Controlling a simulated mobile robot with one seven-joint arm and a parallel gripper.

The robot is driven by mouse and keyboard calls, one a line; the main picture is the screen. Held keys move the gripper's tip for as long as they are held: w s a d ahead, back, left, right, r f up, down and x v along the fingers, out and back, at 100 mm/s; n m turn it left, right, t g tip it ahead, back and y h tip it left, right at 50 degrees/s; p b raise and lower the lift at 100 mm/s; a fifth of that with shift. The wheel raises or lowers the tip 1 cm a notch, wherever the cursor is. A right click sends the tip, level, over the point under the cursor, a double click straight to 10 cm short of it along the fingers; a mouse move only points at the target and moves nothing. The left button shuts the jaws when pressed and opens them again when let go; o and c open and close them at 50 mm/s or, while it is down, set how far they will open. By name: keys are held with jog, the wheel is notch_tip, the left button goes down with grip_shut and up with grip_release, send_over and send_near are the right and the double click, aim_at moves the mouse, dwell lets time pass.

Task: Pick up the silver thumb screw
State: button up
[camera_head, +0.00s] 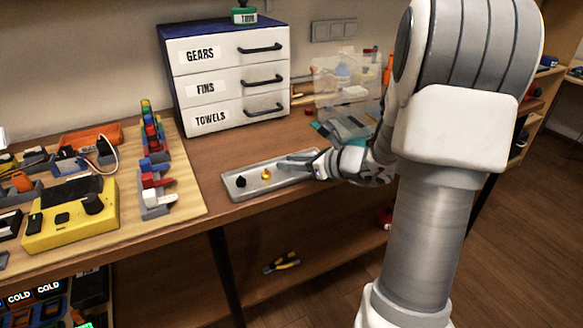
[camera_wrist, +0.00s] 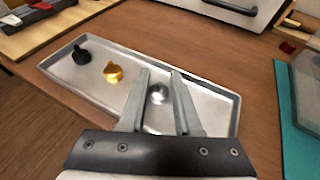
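The silver thumb screw (camera_wrist: 158,94) lies on the grey metal tray (camera_wrist: 219,103) in the wrist view, between and just beyond the two fingers of my gripper (camera_wrist: 159,82). The fingers are apart, with nothing held between them. In the head view my gripper (camera_head: 288,164) reaches over the right part of the tray (camera_head: 236,190), and the silver screw cannot be made out there. A gold thumb screw (camera_wrist: 113,72) and a black one (camera_wrist: 81,54) lie to the left on the same tray. I cannot tell the exact height of the fingertips above the tray.
A drawer cabinet (camera_head: 233,78) stands behind the tray. A wooden board (camera_head: 183,212) with a yellow box (camera_head: 71,214) and colored parts lies to the left. A teal mat (camera_wrist: 299,120) is to the right in the wrist view. Bare tabletop (camera_wrist: 175,35) lies behind the tray.

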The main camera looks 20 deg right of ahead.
grip_shut()
jog(key=shift+r, duration=0.1)
